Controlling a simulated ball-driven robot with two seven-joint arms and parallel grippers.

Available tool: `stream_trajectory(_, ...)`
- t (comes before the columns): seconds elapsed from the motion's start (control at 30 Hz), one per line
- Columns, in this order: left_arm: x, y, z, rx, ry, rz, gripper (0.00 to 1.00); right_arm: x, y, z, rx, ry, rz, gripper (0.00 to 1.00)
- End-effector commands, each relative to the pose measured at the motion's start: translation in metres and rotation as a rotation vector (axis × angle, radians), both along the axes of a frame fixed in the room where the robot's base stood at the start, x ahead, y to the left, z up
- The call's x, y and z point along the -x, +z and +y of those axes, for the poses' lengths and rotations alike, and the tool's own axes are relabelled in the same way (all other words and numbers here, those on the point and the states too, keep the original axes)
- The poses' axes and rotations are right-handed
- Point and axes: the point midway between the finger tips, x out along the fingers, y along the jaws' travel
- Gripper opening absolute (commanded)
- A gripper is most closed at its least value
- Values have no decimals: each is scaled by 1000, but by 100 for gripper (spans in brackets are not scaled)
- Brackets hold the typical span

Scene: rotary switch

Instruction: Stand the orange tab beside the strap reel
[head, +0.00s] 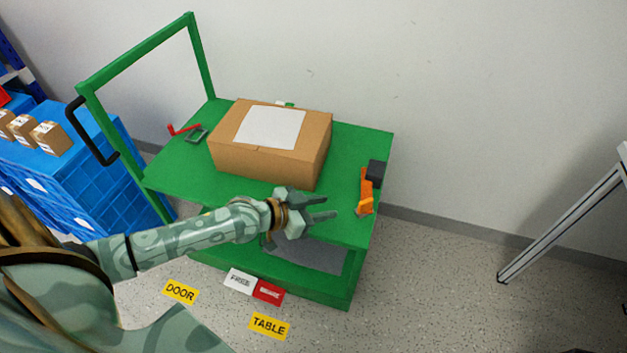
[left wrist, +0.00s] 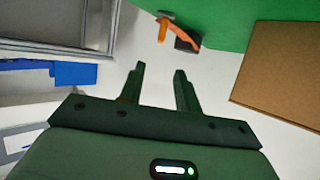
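An orange piece (head: 366,188) lies near the right edge of the green cart top, with a dark block (head: 376,170) at its far end and a small grey part at its near end. In the left wrist view the orange piece (left wrist: 195,39) and the dark block (left wrist: 184,44) show beyond the fingers. I cannot tell which part is the tab and which is the strap reel. My left gripper (head: 331,208) is open and empty, left of the orange piece and apart from it. Its fingers (left wrist: 160,70) have a clear gap between them. My right gripper is not in view.
A cardboard box (head: 225,152) with a white sheet sits mid-cart (head: 345,150). A red crank-like piece (head: 183,130) and a grey-green frame (head: 198,136) lie left of it. A green handle frame (head: 138,50) rises at left. Blue crates (head: 60,180) stand beyond.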

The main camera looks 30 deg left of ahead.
Motion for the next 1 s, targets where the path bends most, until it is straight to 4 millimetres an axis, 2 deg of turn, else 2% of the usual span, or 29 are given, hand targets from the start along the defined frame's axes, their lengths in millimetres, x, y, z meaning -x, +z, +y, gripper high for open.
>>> stream_trajectory(0.27,3,0,-2,3,0,-2,33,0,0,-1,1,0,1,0)
stream_trajectory(0.37,11,-2,-18,16,0,-14,33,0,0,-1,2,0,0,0)
stream_trajectory(0.47,27,-4,-45,30,17,-39,33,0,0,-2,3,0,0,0)
stream_trajectory(0.53,42,-16,-59,25,55,-37,33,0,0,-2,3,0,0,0)
stream_trajectory(0.57,50,-30,-60,11,81,-16,33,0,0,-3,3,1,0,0)
stream_trajectory(0.6,65,-61,-56,-23,116,37,33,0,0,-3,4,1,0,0)
stream_trajectory(0.67,84,-103,-45,-73,148,117,33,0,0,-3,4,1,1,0)
stream_trajectory(0.7,99,-130,-38,-104,164,176,33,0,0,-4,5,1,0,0)
stream_trajectory(0.77,128,-172,-27,-150,185,270,33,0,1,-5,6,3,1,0)
stream_trajectory(0.8,152,-200,-20,-180,196,338,33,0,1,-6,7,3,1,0)
stream_trajectory(0.87,194,-241,-10,-229,210,449,33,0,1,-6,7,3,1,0)
stream_trajectory(0.9,229,-267,-5,-261,217,529,33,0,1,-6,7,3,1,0)
stream_trajectory(0.97,287,-301,1,-312,219,654,33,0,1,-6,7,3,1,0)
stream_trajectory(1.0,328,-320,5,-344,217,738,33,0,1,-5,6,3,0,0)
